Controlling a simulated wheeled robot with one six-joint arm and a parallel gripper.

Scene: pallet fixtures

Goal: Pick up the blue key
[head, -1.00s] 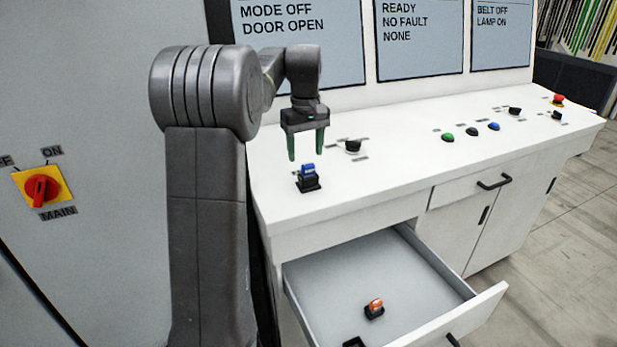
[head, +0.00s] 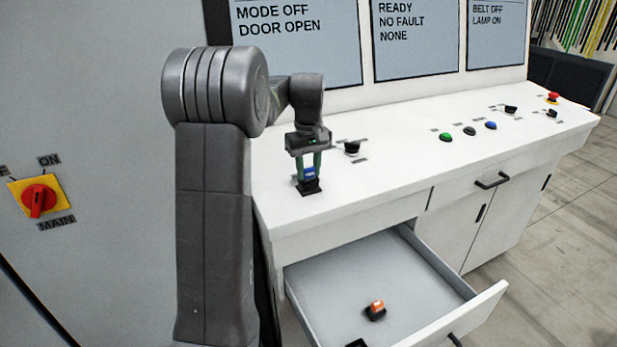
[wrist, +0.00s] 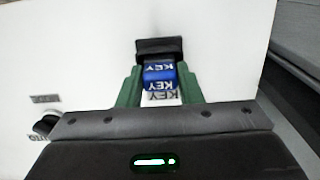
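The blue key (head: 309,172) stands upright in a black holder (head: 309,187) on the white console top, near its left end. In the wrist view the key (wrist: 160,74) carries white "KEY" lettering. My gripper (head: 309,170) points down over it, its green fingers on either side of the key. In the wrist view the fingers of my gripper (wrist: 160,78) lie against both sides of the key, with no clear gap. The key is still at its holder, with the black holder (wrist: 159,48) just beyond it.
An open drawer (head: 420,262) below holds an orange key-like piece (head: 376,307) on a black base. A black knob (head: 352,147) stands right of my gripper. Several buttons and a red mushroom button (head: 553,98) sit farther right. Screens (head: 297,45) stand behind.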

